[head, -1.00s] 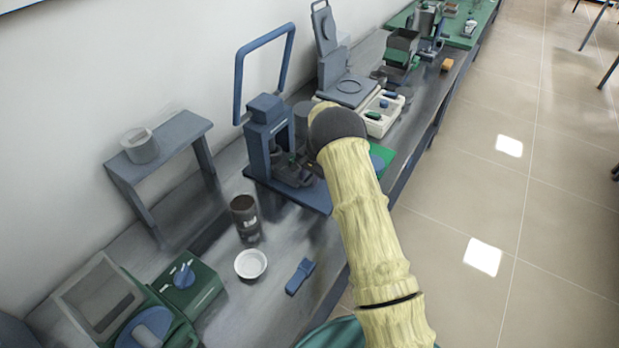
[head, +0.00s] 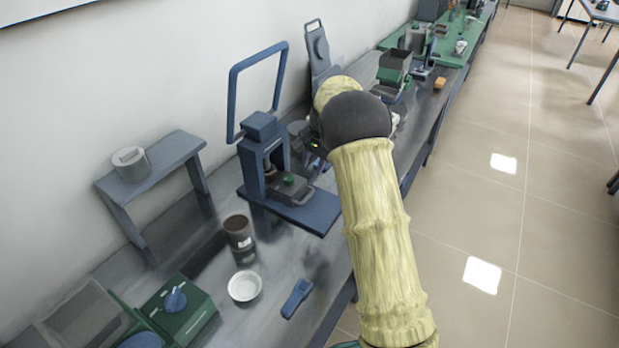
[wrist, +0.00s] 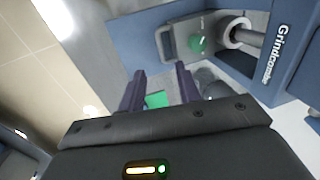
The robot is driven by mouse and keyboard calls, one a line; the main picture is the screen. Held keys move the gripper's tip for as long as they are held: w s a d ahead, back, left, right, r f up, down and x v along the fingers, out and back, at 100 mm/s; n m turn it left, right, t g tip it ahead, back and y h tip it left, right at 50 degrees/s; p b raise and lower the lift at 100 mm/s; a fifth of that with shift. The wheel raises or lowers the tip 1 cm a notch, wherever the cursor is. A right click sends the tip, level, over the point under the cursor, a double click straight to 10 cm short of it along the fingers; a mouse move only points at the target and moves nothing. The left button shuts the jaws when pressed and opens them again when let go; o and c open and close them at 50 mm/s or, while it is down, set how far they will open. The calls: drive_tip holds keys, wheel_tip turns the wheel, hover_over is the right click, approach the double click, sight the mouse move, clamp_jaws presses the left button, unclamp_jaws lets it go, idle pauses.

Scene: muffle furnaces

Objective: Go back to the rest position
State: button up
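My gripper (wrist: 160,85) shows in the wrist view with its two dark fingers apart and nothing between them. In the head view my own arm hides most of it. Below and beyond the fingers, the wrist view shows a small green patch (wrist: 157,99). A blue press-like machine (head: 262,165) stands on the bench left of my arm. Its grey block with a green knob (head: 289,181) sits on the blue base. The same machine, lettered "Grindcombe" (wrist: 273,55), fills the upper right of the wrist view, apart from the fingers.
The bench holds a grey stand with a cup (head: 130,163), a brown jar (head: 238,232), a white dish (head: 244,286), a blue tool (head: 297,298) and a green device (head: 180,310). A blue frame (head: 232,90) rises at the wall.

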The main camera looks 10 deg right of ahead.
drive_tip(key=shift+s+d+r, duration=0.15)
drive_tip(key=shift+d+r, duration=0.05)
drive_tip(key=shift+r, duration=0.75)
drive_tip(key=s+d+r+n+t+h, duration=0.1)
drive_tip(key=s+n, duration=0.7)
drive_tip(key=s, duration=2.4)
drive_tip(key=shift+s+d+r+h, duration=0.25)
drive_tip(key=shift+d+r+h, duration=0.1)
drive_tip(key=shift+d, duration=0.3)
